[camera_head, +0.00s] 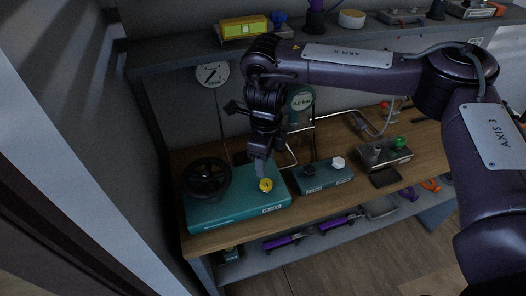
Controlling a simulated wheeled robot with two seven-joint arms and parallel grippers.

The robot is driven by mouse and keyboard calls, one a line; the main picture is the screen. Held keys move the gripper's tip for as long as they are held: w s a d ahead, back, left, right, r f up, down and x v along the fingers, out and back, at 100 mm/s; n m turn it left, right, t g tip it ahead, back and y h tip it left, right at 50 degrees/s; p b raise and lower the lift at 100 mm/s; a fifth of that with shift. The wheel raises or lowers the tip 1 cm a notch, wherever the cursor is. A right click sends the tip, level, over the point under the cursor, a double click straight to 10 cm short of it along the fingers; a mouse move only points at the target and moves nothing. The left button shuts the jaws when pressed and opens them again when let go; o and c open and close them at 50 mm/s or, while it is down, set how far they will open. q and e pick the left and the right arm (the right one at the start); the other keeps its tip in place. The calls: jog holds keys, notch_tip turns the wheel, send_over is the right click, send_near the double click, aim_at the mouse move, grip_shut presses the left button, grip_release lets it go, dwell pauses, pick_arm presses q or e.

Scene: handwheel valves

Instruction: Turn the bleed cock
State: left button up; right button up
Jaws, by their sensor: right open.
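A small yellow knob (266,185), which looks like the bleed cock, sits on the right part of a teal base plate (235,207) on the wooden bench. A black handwheel (207,178) stands on the left part of the same plate. My right gripper (262,168) points down at the yellow knob, its fingertips right by the knob's upper side. I cannot tell whether they touch it. The right gripper is open, though the gap between its fingers is hard to see. The labels are too small to read. My left gripper is not in view.
A second teal block (325,178) with a dark and a white knob stands to the right. Farther right is a grey box (384,155) with a green knob. Pipes and a gauge (301,101) are behind my right gripper. A shelf (180,58) runs above.

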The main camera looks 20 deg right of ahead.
aim_at(266, 182)
jog(key=shift+d+f, duration=0.15)
jog(key=shift+s+f+b, duration=0.1)
jog(key=shift+f+b, duration=0.15)
jog(key=shift+b, duration=0.1)
jog(key=f+b, duration=0.2)
jog(key=shift+s+f, duration=0.3)
jog(key=shift+f, duration=0.05)
jog(key=f+b, duration=0.3)
jog(key=f, duration=0.1)
jog(key=shift+w+f+b, duration=0.15)
jog(key=shift+w+b, duration=0.05)
jog(key=shift+b, duration=0.15)
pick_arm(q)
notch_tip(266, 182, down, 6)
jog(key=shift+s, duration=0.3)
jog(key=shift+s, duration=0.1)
pick_arm(e)
jog(key=c, duration=0.7)
